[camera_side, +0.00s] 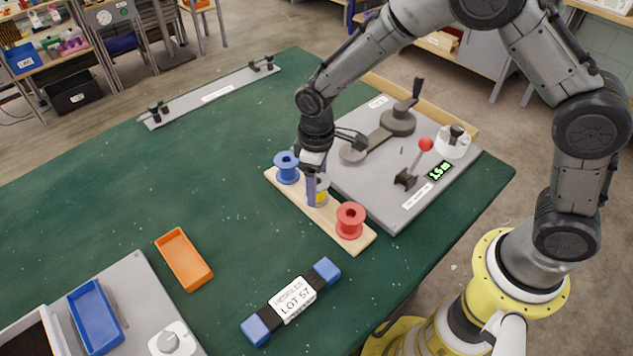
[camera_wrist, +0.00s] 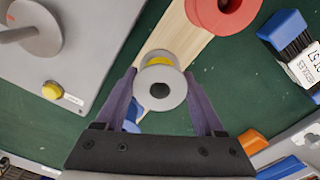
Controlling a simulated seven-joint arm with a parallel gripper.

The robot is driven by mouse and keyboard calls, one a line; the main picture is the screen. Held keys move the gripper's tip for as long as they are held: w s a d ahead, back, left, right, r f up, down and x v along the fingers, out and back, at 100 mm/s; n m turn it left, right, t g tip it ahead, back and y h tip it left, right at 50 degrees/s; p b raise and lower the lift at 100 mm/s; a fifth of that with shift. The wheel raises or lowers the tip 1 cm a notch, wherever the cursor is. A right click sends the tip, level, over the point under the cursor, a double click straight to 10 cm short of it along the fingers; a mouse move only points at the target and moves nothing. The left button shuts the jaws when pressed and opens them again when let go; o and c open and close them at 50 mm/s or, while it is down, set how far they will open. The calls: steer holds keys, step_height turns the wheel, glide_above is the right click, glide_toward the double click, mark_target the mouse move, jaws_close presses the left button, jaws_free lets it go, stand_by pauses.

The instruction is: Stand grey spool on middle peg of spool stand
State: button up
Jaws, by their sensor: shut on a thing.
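The grey spool (camera_side: 320,193), with a yellow band round its middle, is between the fingers of my gripper (camera_side: 314,184), at the middle of the wooden spool stand (camera_side: 325,217). In the wrist view the spool (camera_wrist: 160,98) shows its round grey end with a dark hole, and my gripper (camera_wrist: 160,78) has a purple finger on each side of it. My gripper is shut on the spool. The middle peg is hidden, and I cannot tell whether the spool rests on the board. A blue spool (camera_side: 287,168) and a red spool (camera_side: 350,219) stand at the two ends.
A grey machine plate with a crank (camera_side: 397,122) and a red-knobbed lever (camera_side: 425,144) lies close behind the stand. The heddles bundle (camera_side: 291,301) and an orange tray (camera_side: 184,259) lie in front.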

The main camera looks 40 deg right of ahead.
steer(key=shift+f, duration=0.55)
